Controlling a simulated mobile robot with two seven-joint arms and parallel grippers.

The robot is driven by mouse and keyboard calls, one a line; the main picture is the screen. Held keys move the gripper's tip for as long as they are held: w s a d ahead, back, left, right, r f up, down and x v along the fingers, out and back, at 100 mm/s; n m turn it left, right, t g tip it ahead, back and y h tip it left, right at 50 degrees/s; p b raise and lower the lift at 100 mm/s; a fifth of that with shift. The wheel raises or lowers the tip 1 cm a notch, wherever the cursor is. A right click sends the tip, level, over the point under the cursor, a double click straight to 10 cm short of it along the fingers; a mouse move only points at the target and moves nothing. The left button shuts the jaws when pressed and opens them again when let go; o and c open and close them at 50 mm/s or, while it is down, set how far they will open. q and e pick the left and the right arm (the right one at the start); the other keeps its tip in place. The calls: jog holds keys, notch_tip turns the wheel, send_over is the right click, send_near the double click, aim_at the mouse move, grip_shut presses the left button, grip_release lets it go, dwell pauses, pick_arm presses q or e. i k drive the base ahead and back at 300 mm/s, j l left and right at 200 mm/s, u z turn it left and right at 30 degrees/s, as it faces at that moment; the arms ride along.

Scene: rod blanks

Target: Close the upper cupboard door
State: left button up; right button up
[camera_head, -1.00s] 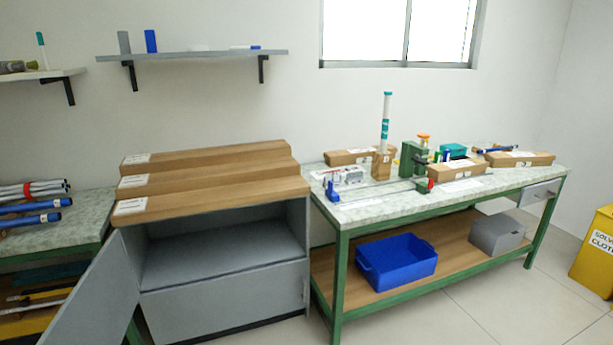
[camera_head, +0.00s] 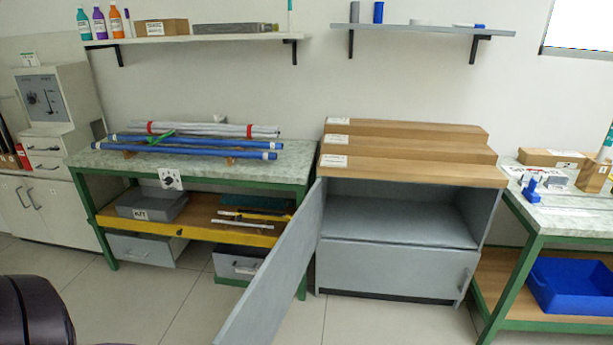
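The grey cupboard (camera_head: 398,268) stands right of centre under a stepped wooden top. Its upper door (camera_head: 282,268) is hinged on the left and stands wide open, swung out toward me. The upper compartment (camera_head: 400,215) shows as an empty grey space. The lower front is shut, with a handle at its right edge. Neither of my grippers shows in this view. A dark rounded part, which may be mine, is at the lower left corner.
A green-framed bench (camera_head: 85,158) with blue and white rods is left of the cupboard. Another bench (camera_head: 570,228) with a blue bin (camera_head: 570,288) below is at the right. Shelves hang above. Tiled floor (camera_head: 180,310) is clear in front of the left bench.

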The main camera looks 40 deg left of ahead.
aim_at(255, 319)
jog(key=k+j, duration=0.2)
jog(key=j, duration=0.2)
jog(key=k+j+u, duration=0.1)
jog(key=j, duration=0.3)
jog(key=k+j, duration=0.1)
jog(key=j, duration=0.3)
jog(key=k+j, duration=0.15)
jog(key=j, duration=0.3)
jog(key=j+u, duration=0.1)
jog(key=j, duration=0.95)
jog(key=k+l+z, duration=0.2)
jog(key=k+j, duration=0.1)
